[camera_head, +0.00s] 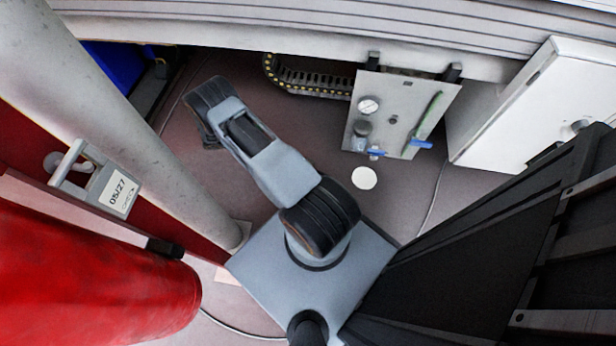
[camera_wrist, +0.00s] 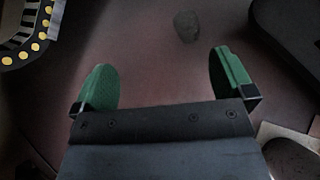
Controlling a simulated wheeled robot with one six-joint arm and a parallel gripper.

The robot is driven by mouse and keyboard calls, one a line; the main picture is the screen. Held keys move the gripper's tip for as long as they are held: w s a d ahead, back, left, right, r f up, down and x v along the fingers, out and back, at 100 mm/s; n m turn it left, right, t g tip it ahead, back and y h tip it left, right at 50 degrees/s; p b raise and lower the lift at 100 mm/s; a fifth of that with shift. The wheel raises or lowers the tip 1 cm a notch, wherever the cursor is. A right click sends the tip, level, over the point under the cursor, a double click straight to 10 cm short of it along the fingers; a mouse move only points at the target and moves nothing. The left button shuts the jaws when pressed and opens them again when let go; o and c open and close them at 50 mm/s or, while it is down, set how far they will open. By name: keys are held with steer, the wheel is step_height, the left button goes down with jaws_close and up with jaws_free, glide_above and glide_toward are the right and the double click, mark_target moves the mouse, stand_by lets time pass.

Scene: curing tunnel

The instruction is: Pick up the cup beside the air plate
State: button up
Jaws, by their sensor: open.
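The air plate (camera_head: 393,149) is a grey panel with a round gauge, blue-handled valves and a green strip, standing right of centre in the head view. A small round white thing (camera_head: 364,178) lies on the floor just below its lower edge; it looks like the cup seen from above, though its shape is unclear. My gripper (camera_head: 205,135) is at the far end of my arm, left of the plate and well apart from both. In the wrist view its green-padded fingers (camera_wrist: 163,82) are spread and empty. A small dim grey object (camera_wrist: 187,27) sits beyond them; I cannot tell whether it is the cup.
A cable chain with yellow dots (camera_head: 305,82) lies along the wall left of the plate and shows in the wrist view (camera_wrist: 25,35). A white cabinet (camera_head: 520,105) stands right of the plate. A pale post (camera_head: 130,110) and red cylinder (camera_head: 90,275) crowd the left.

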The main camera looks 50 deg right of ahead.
steer(key=s+d+f+n+h+b, duration=0.1)
steer(key=s+f+n+b, duration=0.15)
steer(key=f, duration=0.75)
steer(key=s+d+f+n+h+b, duration=0.1)
steer(key=s+f+b, duration=0.2)
steer(key=f, duration=0.7)
steer(key=shift+b+x, duration=2.05)
steer(key=shift+x, duration=5.3)
steer(key=shift+s+r, duration=0.1)
steer(key=shift+s, duration=0.1)
steer(key=shift+c, duration=0.3)
steer(key=c, duration=0.9)
